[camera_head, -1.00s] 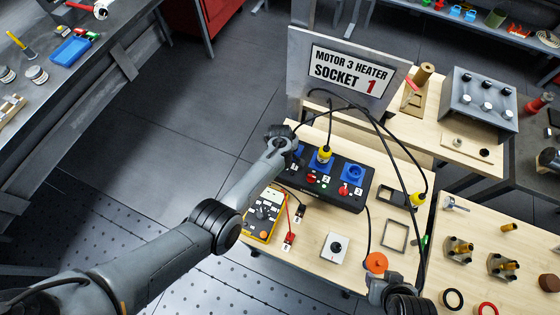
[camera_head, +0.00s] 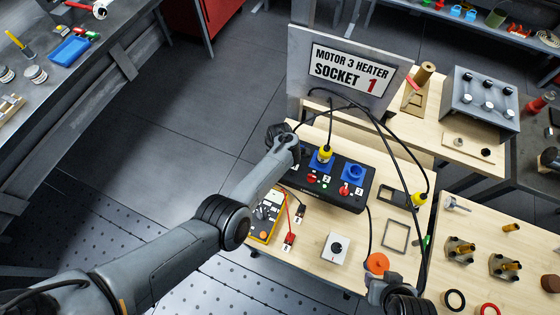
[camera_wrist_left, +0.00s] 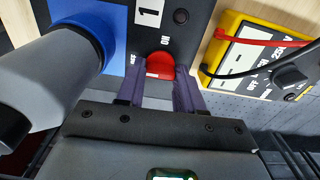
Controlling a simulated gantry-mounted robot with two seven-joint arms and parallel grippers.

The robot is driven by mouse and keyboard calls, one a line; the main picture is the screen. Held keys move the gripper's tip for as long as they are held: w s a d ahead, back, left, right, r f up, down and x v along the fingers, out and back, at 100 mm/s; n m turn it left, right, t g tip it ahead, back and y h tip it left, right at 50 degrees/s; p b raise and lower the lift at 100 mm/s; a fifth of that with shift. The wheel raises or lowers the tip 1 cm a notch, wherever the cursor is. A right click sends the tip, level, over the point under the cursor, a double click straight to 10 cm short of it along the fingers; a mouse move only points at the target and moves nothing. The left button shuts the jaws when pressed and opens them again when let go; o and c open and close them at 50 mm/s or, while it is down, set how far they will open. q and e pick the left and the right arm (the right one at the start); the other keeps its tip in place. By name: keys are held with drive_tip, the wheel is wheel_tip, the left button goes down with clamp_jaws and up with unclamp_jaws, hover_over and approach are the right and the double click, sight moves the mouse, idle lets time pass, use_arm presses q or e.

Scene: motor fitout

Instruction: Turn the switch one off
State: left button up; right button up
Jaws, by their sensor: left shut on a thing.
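The black switch box (camera_head: 335,196) stands on the wooden table, with blue sockets numbered 1, 2 and 3 and red switches. In the head view my left gripper (camera_head: 288,153) is over the left end of the box, and my arm hides socket and switch one. In the left wrist view the red knob of switch one (camera_wrist_left: 160,65) sits beside the label 1 (camera_wrist_left: 149,13). The fingers of my left gripper (camera_wrist_left: 159,82) are shut on this knob. My right gripper (camera_head: 390,290) is at the bottom of the head view, its fingers not clear.
A yellow plug (camera_head: 325,154) is in the middle socket; another yellow connector (camera_head: 417,200) hangs on a cable to the right. A yellow meter (camera_head: 266,215) lies left of the box.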

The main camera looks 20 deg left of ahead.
use_arm(q)
drive_tip(key=o, duration=1)
drive_tip(key=shift+o, duration=0.2)
wheel_tip(320, 180, up, 11)
drive_tip(key=p, duration=0.3)
drive_tip(key=shift+p, duration=0.3)
drive_tip(key=shift+f, duration=0.15)
